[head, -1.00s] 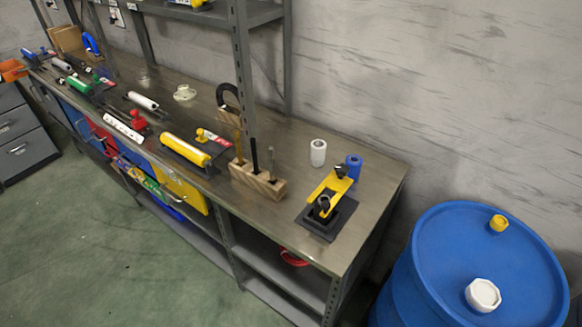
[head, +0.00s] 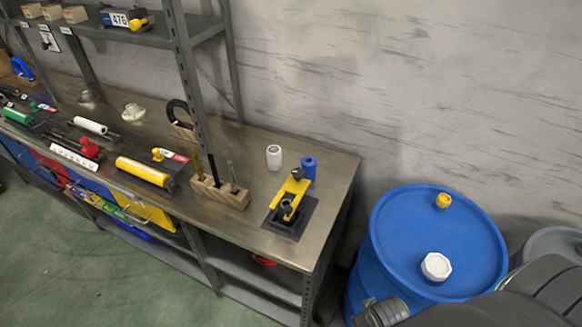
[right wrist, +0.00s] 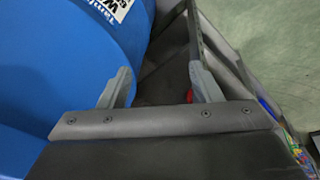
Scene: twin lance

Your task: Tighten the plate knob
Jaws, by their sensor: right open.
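A yellow clamp bar (head: 293,189) sits on a dark square plate (head: 281,226) near the right end of the metal bench. One black knob (head: 287,208) stands at the bar's near end, over the plate. Another dark knob (head: 298,173) shows at its far end. I cannot tell how tight either is. My right arm enters the head view at lower right, apart from the plate and beyond the bench end. My right gripper (right wrist: 158,75) is open and empty in the right wrist view, beside the blue drum. The left gripper is out of view.
The blue drum (head: 410,235) with yellow and white caps stands right of the bench (head: 335,185). A white roll (head: 274,158) and blue roll (head: 309,168) stand behind the plate. A wooden block (head: 220,193) holding tools and a shelf post are to its left.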

